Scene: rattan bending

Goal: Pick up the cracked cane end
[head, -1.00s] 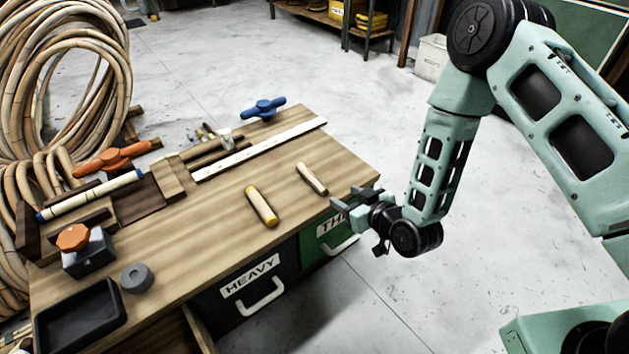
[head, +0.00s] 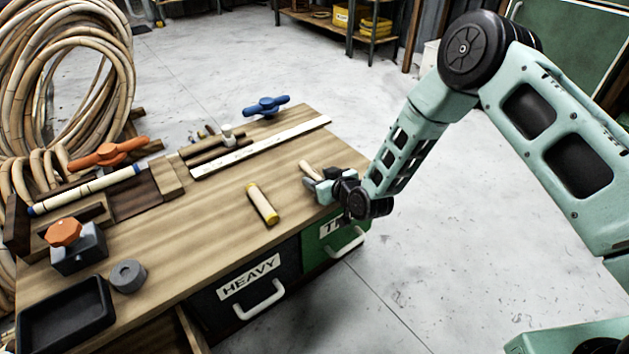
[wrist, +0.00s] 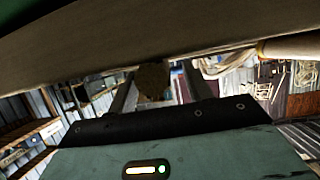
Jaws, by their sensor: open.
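Two short cane pieces lie on the wooden bench. One is a pale plain piece (head: 309,169) near the bench's right end; the other is a thicker piece with yellow ends (head: 263,204) to its left. I cannot see a crack on either. My gripper (head: 320,186) is open at the pale piece, low over the bench, and hides its near part. In the wrist view a brown cane end (wrist: 152,80) shows between my open fingers (wrist: 150,93); I cannot tell whether they touch it. The yellow-ended piece also shows there (wrist: 290,45).
Drawers marked HEAVY (head: 250,285) and green (head: 335,235) sit under the front edge. Cane coils stand behind left.

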